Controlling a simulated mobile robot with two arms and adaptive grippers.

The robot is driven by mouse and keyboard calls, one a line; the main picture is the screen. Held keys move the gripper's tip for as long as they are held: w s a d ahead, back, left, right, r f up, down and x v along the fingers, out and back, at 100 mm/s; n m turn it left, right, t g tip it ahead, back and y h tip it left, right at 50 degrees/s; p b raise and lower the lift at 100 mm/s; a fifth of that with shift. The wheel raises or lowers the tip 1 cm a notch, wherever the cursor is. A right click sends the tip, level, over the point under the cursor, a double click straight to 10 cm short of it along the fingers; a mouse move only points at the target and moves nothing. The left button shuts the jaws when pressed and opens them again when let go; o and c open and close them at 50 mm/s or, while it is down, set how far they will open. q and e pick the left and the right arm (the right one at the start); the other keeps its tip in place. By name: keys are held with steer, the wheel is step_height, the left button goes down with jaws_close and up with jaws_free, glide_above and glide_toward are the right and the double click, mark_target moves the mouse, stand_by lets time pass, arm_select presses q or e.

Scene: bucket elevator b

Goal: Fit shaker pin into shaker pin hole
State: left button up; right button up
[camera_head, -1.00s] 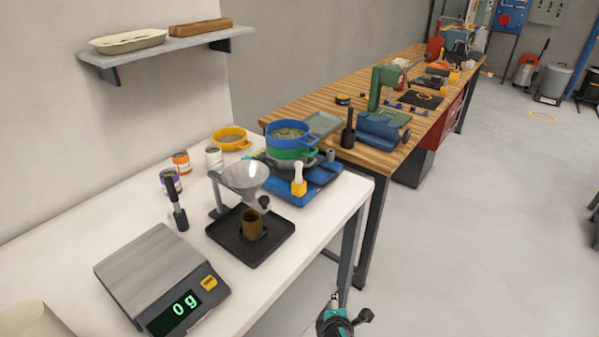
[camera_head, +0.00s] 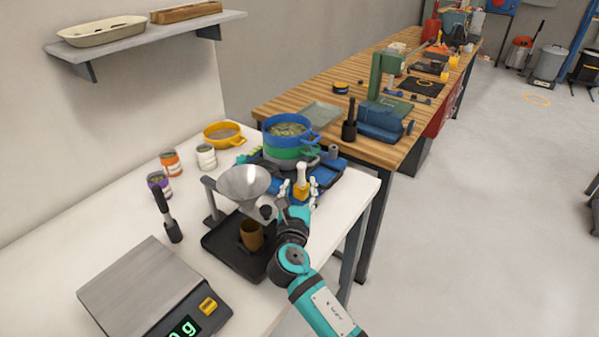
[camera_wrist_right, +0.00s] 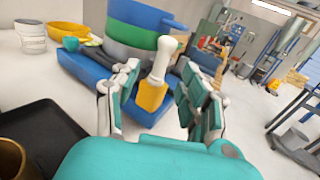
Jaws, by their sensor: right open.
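The part I take to be the shaker pin has a white knobbed handle (camera_head: 300,172) and a yellow block below it. It stands upright at the front of the blue shaker (camera_head: 326,179). In the right wrist view the pin (camera_wrist_right: 153,95) appears between the two spread fingers. My right gripper (camera_head: 299,189) is open, with one finger to each side of the pin's line; I cannot tell whether either touches it. The shaker pin hole is not clearly visible. My left gripper is out of view.
Blue and green sieves (camera_head: 289,131) are stacked on the shaker. A metal funnel (camera_head: 244,181) over a black tray (camera_head: 222,243) stands close to my right arm. A scale (camera_head: 150,285) is at the front left. Several cans stand near the wall.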

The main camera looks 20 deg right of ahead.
mark_target(301, 177)
steer(key=shift+w+d+r, duration=0.2)
steer(key=shift+w+d, duration=0.05)
steer(key=x, duration=0.4)
steer(key=shift+w+f+p, duration=0.15)
steer(key=shift+w+p, duration=0.15)
steer(key=shift+p, duration=0.1)
steer(key=shift+w+d, duration=0.1)
steer(key=shift+w, duration=0.1)
steer(key=shift+s, duration=0.15)
steer(key=shift+c, duration=0.9)
steer(key=c, duration=0.7)
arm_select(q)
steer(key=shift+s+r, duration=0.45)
arm_select(e)
jaws_close()
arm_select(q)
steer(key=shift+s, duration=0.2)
